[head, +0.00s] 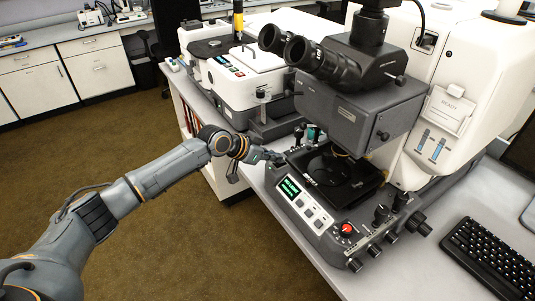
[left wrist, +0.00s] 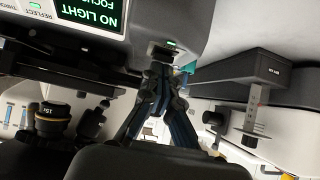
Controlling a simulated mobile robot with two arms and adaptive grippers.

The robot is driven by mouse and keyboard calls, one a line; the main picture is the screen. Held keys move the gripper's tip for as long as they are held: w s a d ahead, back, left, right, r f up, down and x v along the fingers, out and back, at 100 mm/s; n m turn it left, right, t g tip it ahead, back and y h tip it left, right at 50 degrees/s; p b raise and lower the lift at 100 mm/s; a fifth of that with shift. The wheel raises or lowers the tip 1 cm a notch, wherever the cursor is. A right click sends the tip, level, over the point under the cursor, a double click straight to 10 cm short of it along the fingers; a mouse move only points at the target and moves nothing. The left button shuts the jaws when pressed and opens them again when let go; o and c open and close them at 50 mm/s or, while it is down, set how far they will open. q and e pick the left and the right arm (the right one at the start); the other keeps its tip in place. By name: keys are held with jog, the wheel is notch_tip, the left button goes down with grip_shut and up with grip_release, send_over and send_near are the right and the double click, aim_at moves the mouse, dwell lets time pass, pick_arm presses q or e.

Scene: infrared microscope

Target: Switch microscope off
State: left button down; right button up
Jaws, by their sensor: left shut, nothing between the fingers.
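The microscope (head: 352,100) stands on the bench, with dark eyepieces, a grey body and a black stage (head: 335,175). Its front panel has a green-lettered display (head: 290,188); in the left wrist view the display (left wrist: 92,12) reads upside down, with "NO LIGHT" legible. My left gripper (head: 274,157) is at the panel's left end. In the left wrist view its fingers (left wrist: 160,70) are shut and empty, with the tips just below a dark rocker-like switch (left wrist: 162,50) with a green light beside it. I cannot tell whether they touch it. My right gripper is out of view.
A white instrument (head: 232,75) stands left of the microscope. A red knob (head: 347,229) and several dark knobs sit at the panel's right end. A black keyboard (head: 492,255) lies at the right. The brown floor (head: 150,150) is open at the left.

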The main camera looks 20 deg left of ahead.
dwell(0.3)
pick_arm(q)
jog(key=shift+f+b, duration=0.35)
jog(key=shift+b, duration=0.05)
jog(key=b, duration=0.1)
jog(key=f+t+b, duration=0.1)
jog(key=b, duration=0.1)
jog(key=shift+s+a+f+h, duration=0.15)
jog(key=shift+s+f+h, duration=0.15)
jog(key=shift+h, duration=0.1)
jog(key=shift+r, duration=0.65)
jog(key=shift+p, duration=0.3)
jog(key=shift+r+p, duration=0.7)
jog(key=shift+r, duration=0.1)
